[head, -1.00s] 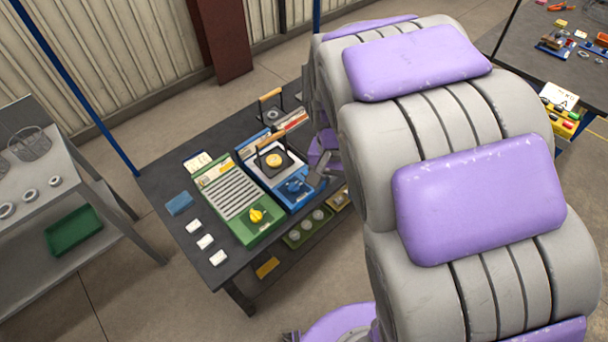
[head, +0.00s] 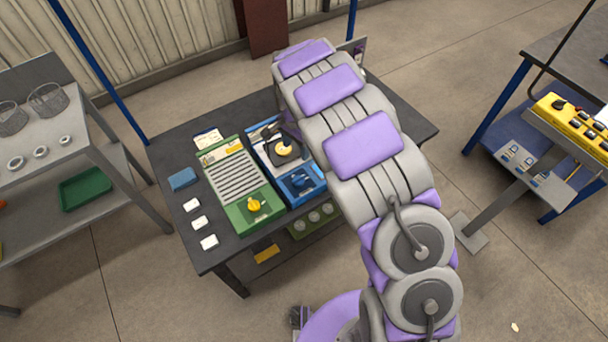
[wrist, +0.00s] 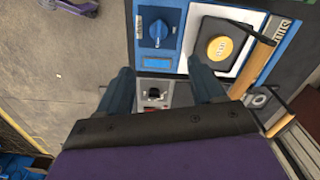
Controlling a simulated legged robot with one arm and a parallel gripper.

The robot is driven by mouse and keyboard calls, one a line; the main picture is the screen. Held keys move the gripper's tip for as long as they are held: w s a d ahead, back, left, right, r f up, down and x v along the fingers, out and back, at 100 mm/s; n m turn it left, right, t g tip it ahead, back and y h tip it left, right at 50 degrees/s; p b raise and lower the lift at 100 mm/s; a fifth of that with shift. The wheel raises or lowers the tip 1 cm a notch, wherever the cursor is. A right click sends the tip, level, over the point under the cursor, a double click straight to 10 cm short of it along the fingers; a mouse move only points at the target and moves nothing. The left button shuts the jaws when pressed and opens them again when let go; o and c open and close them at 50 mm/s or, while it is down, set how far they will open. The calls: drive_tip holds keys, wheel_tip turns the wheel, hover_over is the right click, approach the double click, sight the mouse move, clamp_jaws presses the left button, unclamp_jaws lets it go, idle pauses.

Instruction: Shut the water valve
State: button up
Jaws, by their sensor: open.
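A blue knob (head: 300,179) sits at the front of the blue-framed unit (head: 317,191) on the dark workbench. The same blue knob (wrist: 158,30) shows in the wrist view, on a blue panel just beyond my fingertips. No label is readable, so I cannot confirm that it is the water valve. My gripper (wrist: 161,70) is open and empty, with its two dark fingers spread apart. A grey panel with a black knob (wrist: 154,94) shows between the fingers. In the head view my arm hides most of the gripper and the bench's back right.
A green unit (head: 240,216) with a yellow knob (head: 254,204) stands left of the blue unit.

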wheel_tip(320, 180, down, 2)
drive_tip(key=a+f, duration=0.1)
drive_tip(key=b, duration=0.2)
approach(298, 177)
drive_tip(key=d+f, duration=0.1)
drive_tip(key=d, duration=0.1)
drive_tip(key=a+f, duration=0.1)
drive_tip(key=f, duration=0.1)
drive_tip(key=a+f+b, duration=0.1)
drive_tip(key=f, duration=0.5)
drive_tip(key=shift+s+a, duration=0.15)
drive_tip(key=shift+a, duration=0.25)
drive_tip(key=shift+d+f, duration=0.15)
drive_tip(key=shift+f, duration=0.25)
drive_tip(key=shift+d, duration=0.75)
drive_tip(key=shift+a+f, duration=0.1)
drive_tip(key=shift+a, duration=0.6)
drive_tip(key=c, duration=0.6)
drive_tip(key=shift+d, duration=0.25)
drive_tip(key=c, duration=0.5)
